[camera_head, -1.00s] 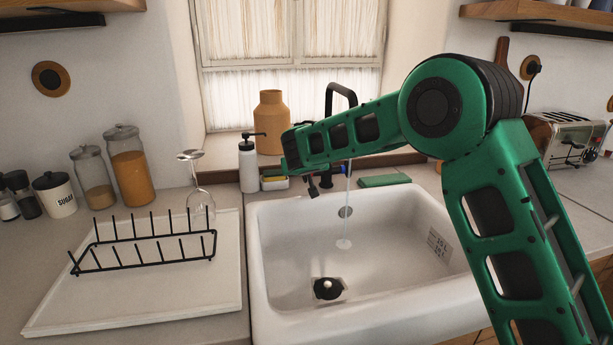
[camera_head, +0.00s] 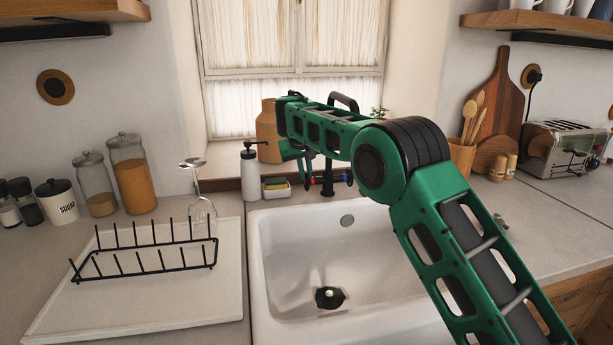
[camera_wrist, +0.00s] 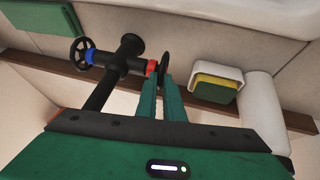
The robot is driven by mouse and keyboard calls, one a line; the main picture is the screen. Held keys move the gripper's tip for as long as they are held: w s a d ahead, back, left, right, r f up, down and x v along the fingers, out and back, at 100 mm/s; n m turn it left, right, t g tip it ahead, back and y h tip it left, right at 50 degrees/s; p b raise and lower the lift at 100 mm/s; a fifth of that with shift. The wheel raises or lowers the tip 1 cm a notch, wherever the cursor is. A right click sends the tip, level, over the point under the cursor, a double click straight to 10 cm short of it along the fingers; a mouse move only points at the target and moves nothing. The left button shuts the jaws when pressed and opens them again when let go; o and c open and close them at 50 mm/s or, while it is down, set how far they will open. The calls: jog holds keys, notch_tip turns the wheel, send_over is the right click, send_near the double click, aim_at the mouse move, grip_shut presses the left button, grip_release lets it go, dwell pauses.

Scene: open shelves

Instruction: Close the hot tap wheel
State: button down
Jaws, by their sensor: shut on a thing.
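The black tap (camera_head: 328,180) stands behind the white sink (camera_head: 262,270), partly hidden by my arm. In the wrist view the tap body (camera_wrist: 128,62) shows a wheel at each end. The hot wheel (camera_wrist: 164,69), by the red band (camera_wrist: 152,67), is seen nearly edge-on. My gripper (camera_wrist: 160,80) has its green fingers close together at the hot wheel, shut on it. The cold wheel (camera_wrist: 79,52), by the blue band (camera_wrist: 91,57), is free. In the head view my gripper (camera_head: 305,180) is beside the tap's red side. No water stream shows in the sink.
A sponge holder (camera_head: 276,189) and a white soap bottle (camera_head: 250,172) stand just left of the tap. An orange vase (camera_head: 268,130) is behind my arm. A drying rack (camera_head: 145,250) is left of the sink. The sink basin is empty.

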jog(key=shift+w+a+r, duration=0.15)
jog(key=shift+w+r, duration=0.05)
jog(key=shift+r, duration=0.05)
dwell(0.3)
jog(key=c, duration=1.9)
grip_release()
jog(key=shift+f+g, duration=0.15)
jog(key=shift+g, duration=0.15)
jog(key=v, duration=1)
jog(key=shift+r, duration=0.35)
jog(key=shift+s, duration=0.15)
